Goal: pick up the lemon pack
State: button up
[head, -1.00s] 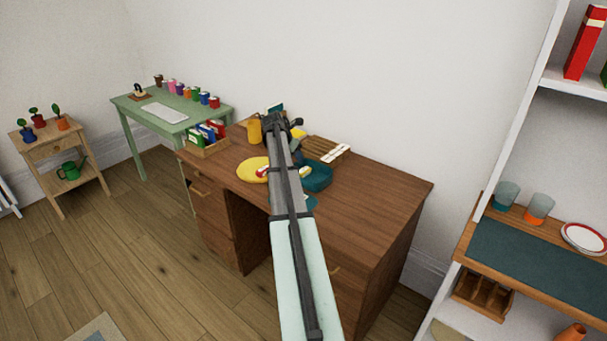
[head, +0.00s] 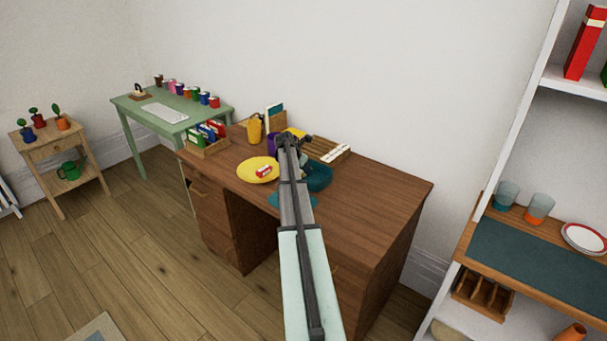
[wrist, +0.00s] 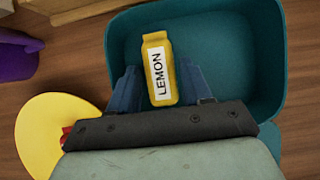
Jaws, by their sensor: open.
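The lemon pack (wrist: 159,82) is yellow with a white LEMON label. In the wrist view it is over the teal bin (wrist: 268,60), with its lower part between my gripper's (wrist: 157,73) two blue fingers. The fingers are open, with a small gap showing on each side; I cannot tell how their depth compares with the pack's. In the head view my gripper (head: 291,139) is above the back of the brown desk, partly covering the teal bin (head: 319,179). I cannot make out the lemon pack there.
A yellow plate (head: 249,171) with a red-and-white item (head: 264,171) sits left of the bin. A purple object (head: 273,145), a yellow container (head: 254,130) and a wooden rack (head: 337,155) stand nearby. The desk's right part (head: 380,195) is clear.

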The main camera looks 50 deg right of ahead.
jog(key=shift+c, duration=0.5)
jog(key=c, duration=0.7)
